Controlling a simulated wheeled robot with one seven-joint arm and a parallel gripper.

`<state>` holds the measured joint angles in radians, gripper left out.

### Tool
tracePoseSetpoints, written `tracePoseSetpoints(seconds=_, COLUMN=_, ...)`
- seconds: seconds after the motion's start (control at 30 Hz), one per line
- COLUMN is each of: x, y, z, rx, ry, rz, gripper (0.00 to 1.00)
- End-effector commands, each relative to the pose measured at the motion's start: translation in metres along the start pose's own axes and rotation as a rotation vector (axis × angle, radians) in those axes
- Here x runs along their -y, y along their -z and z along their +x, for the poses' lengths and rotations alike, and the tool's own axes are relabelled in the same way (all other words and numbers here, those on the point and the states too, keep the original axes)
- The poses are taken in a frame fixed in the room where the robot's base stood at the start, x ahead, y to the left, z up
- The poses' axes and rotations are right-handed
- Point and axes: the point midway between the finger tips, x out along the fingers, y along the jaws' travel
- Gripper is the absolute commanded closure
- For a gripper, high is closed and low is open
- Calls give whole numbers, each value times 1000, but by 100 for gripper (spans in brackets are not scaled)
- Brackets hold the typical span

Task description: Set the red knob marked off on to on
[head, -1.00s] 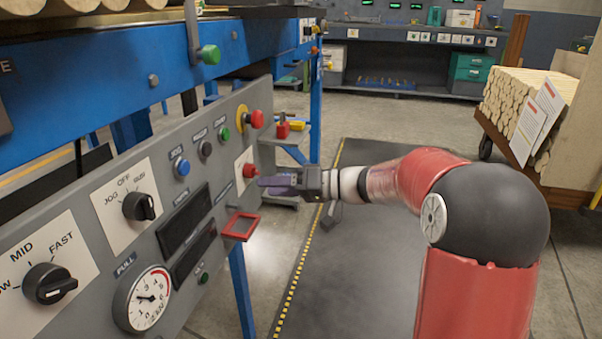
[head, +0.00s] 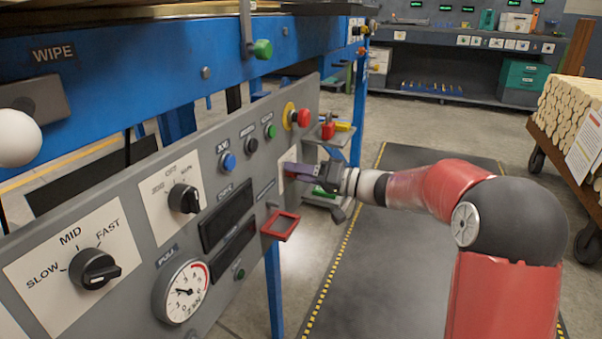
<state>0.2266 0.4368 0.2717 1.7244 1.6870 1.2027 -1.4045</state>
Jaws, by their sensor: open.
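The red knob (head: 290,174) sits on a small white plate (head: 284,163) at the right end of the grey control panel. Only a little red of it shows, as my gripper's fingers cover most of it. Its marking and setting cannot be read. My gripper (head: 293,169) is open, with its purplish fingers reaching left to the panel at the knob. The fingers look to be at or around the knob, but whether they touch it I cannot tell.
A red emergency button (head: 303,118) on a yellow ring is just above my gripper. A red-framed flap (head: 281,225) juts out below. Black selector knobs (head: 184,198) and a gauge (head: 182,291) are further left. Dark floor matting (head: 400,250) lies clear on the right.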

Motion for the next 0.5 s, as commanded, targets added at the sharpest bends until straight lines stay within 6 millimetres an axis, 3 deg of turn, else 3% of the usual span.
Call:
tracePoseSetpoints(seconds=0.07, x=0, y=0, z=0, rx=0, ry=0, rz=0, gripper=46)
tracePoseSetpoints(seconds=0.4, x=0, y=0, z=0, rx=0, ry=-1, rz=0, gripper=89)
tracePoseSetpoints(seconds=0.5, x=0, y=0, z=0, rx=0, ry=-1, rz=1, gripper=91)
